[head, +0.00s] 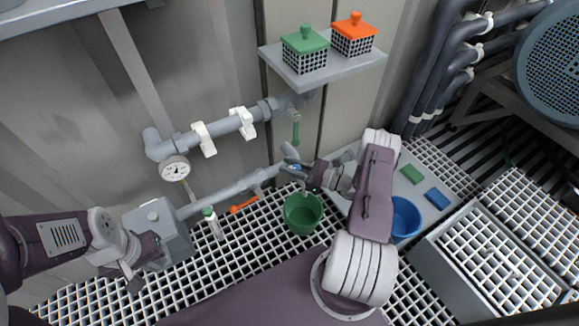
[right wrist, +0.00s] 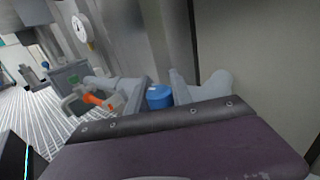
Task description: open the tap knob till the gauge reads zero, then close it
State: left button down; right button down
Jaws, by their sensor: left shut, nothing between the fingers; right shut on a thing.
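The round white gauge (head: 175,170) sits on the pipework at the left of the wall; it also shows in the right wrist view (right wrist: 83,30). Its needle is too small to read. The blue tap knob (right wrist: 159,97) is between the fingers of my right gripper (right wrist: 158,95), which is shut on it. In the head view my right gripper (head: 293,163) is at the lower pipe's right end, above the green bucket (head: 303,214), and covers most of the knob. My left gripper (head: 136,282) is shut and empty at the lower left, beside the grey box (head: 160,235).
An orange handle (head: 243,204) lies below the lower pipe (head: 232,191). A white bottle with a green top (head: 213,226) stands on the grating. A blue bucket (head: 405,218) is behind my right arm. A wall shelf (head: 322,70) holds green-lidded (head: 305,49) and orange-lidded (head: 354,35) baskets.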

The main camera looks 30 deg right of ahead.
jog(key=shift+s+a+f+n+g+y+b, duration=0.15)
jog(key=shift+s+n+g+y+b, duration=0.15)
jog(key=shift+n+g+y+b, duration=1.1)
jog(key=shift+s+a+r+n+g+y+b, duration=0.25)
jog(key=shift+n+g+y+b, duration=0.4)
jog(key=shift+n+g+b, duration=1.35)
jog(key=shift+s+a+f+n+g+y+b, duration=0.1)
jog(key=shift+s+f+n+g+y+b, duration=0.2)
jog(key=shift+n+g+y+b, duration=1.45)
jog(key=shift+r+m+g+h+b, duration=0.15)
jog(key=shift+m+g+h+b, duration=0.6)
jog(key=shift+m, duration=0.1)
jog(key=shift+s, duration=0.1)
jog(key=c, duration=1.1)
grip_release()
jog(key=shift+c, duration=0.2)
